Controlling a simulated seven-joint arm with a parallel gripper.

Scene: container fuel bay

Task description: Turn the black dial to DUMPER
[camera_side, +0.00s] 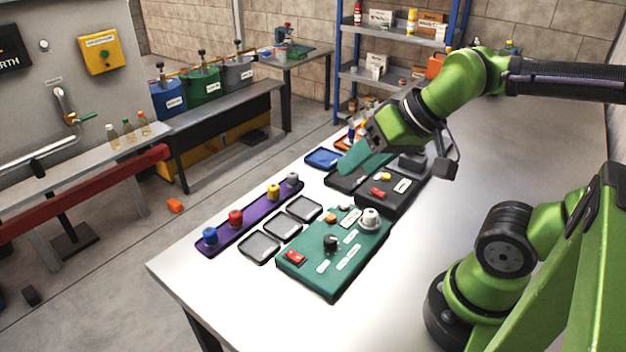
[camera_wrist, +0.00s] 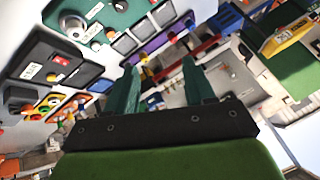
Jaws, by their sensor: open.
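The black dial (camera_side: 330,241) sits on a green control panel (camera_side: 310,281) on the white table, among small white labels too small to read. A large grey knob (camera_side: 370,217), a red switch (camera_side: 294,257) and an orange button (camera_side: 331,217) share the panel. My gripper (camera_side: 352,160) is above the table beyond the panel, apart from the dial. In the wrist view my gripper (camera_wrist: 160,66) shows its two teal fingers spread with nothing between them. Part of the green panel (camera_wrist: 120,14) shows at the top left there; I cannot make out the dial clearly.
A purple strip (camera_side: 258,222) with several coloured knobs and several grey trays (camera_side: 260,246) lie left of the panel. A black box (camera_side: 402,200) with a red switch stands behind it. A blue tray (camera_side: 322,158) is near my gripper.

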